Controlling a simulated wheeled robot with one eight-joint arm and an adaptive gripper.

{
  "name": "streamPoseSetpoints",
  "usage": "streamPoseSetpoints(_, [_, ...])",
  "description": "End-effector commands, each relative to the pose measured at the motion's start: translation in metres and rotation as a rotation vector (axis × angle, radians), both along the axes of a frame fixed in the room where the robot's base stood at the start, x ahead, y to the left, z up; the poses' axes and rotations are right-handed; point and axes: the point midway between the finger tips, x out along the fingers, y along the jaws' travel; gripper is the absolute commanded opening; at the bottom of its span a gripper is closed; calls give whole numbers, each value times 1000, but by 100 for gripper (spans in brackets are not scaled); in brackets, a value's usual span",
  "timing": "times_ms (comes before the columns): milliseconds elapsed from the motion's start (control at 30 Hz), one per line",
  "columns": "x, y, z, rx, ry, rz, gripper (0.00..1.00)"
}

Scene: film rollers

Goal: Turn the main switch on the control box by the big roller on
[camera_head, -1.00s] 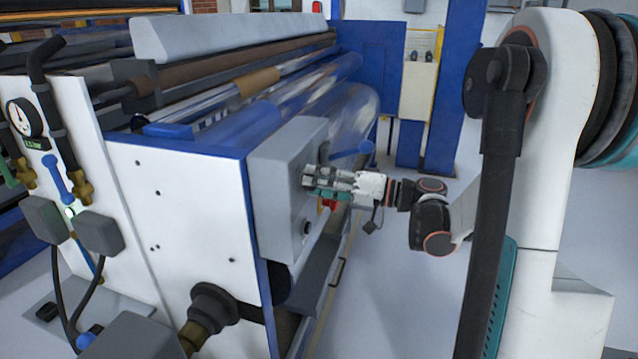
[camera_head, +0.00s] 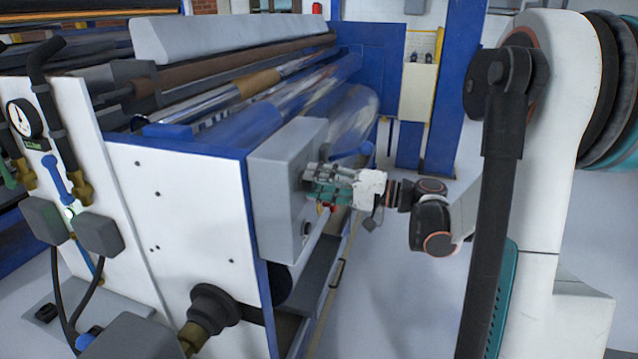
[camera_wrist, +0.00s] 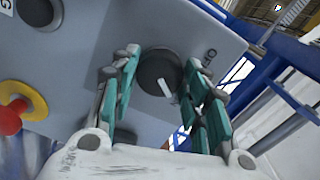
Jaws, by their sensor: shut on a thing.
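The grey control box (camera_head: 276,172) is fixed at the near end of the big roller machine. In the wrist view its face (camera_wrist: 75,65) carries a dark round rotary switch (camera_wrist: 155,68) with a white pointer mark, which points down and slightly right. My gripper (camera_wrist: 162,62) has its teal-padded fingers on both sides of this switch and is shut on it. In the head view my gripper (camera_head: 310,182) reaches the box's right-hand face from the right, and the switch is hidden behind the fingers.
A red button on a yellow base (camera_wrist: 14,112) and a dark round control (camera_wrist: 38,12) sit on the same box face. The blue-framed roller machine (camera_head: 185,190) fills the left. Open floor (camera_head: 400,300) lies right of the machine.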

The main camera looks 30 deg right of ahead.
Motion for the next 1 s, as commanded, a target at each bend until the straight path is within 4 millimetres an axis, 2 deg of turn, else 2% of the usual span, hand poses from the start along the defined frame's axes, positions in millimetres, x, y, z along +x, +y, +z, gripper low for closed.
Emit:
streamPoseSetpoints(167, [0,0,0,0,1,-1,18])
streamPoseSetpoints(200, [0,0,0,0,1,-1,47])
streamPoseSetpoints(267, [0,0,0,0,0,-1,60])
streamPoseSetpoints(300, [0,0,0,0,0,-1,62])
streamPoseSetpoints(667, [-2,-2,0,-1,-1,-1,62])
streamPoseSetpoints(833, [-15,-17,0,-1,-1,-4,62])
streamPoseSetpoints(1000, [-40,-42,0,0,0,-5,62])
